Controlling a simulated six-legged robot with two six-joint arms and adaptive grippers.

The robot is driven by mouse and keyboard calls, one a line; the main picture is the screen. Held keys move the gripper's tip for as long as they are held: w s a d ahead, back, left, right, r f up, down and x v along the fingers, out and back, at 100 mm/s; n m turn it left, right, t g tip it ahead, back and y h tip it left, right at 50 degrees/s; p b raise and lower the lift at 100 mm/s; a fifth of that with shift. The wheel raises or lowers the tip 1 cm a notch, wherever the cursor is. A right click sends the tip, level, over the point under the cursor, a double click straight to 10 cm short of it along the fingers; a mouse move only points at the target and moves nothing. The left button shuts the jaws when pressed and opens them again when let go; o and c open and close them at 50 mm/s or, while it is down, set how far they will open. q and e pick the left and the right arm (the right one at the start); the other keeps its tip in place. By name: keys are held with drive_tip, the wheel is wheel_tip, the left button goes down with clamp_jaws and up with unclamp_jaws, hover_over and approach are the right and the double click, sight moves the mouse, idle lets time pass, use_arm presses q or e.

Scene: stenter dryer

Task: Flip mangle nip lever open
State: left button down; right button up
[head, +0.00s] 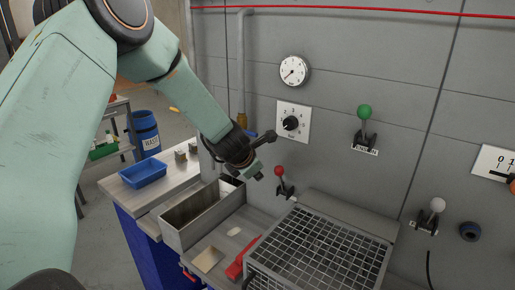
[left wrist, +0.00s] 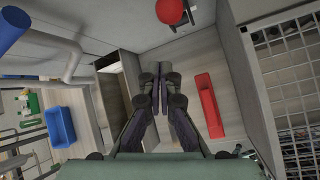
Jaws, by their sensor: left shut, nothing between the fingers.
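A lever with a red ball knob (head: 280,171) stands on a small dark bracket on the grey wall, its stem tilted slightly left. The red knob also shows at the top of the left wrist view (left wrist: 170,11). Two other wall levers show, one with a green knob (head: 364,111) and one with a pale knob (head: 437,205). I cannot tell from lettering which is the mangle nip lever. My left gripper (head: 257,172) is just left of the red knob, apart from it. In the left wrist view its fingers (left wrist: 160,72) are together and empty. My right gripper is out of view.
A metal trough (head: 187,233) lies below my left gripper. A wire-mesh guard (head: 325,246) and a red object (head: 240,262) are below the red lever. A rotary dial (head: 291,123) and gauge (head: 295,71) are on the wall. A blue tray (head: 143,175) sits left.

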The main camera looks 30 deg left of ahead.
use_arm(q)
wheel_tip(320, 180, up, 8)
drive_tip(key=d+p, duration=0.1)
drive_tip(key=p, duration=0.2)
drive_tip(key=shift+w+d, duration=0.25)
drive_tip(key=shift+w, duration=0.05)
idle(0.5)
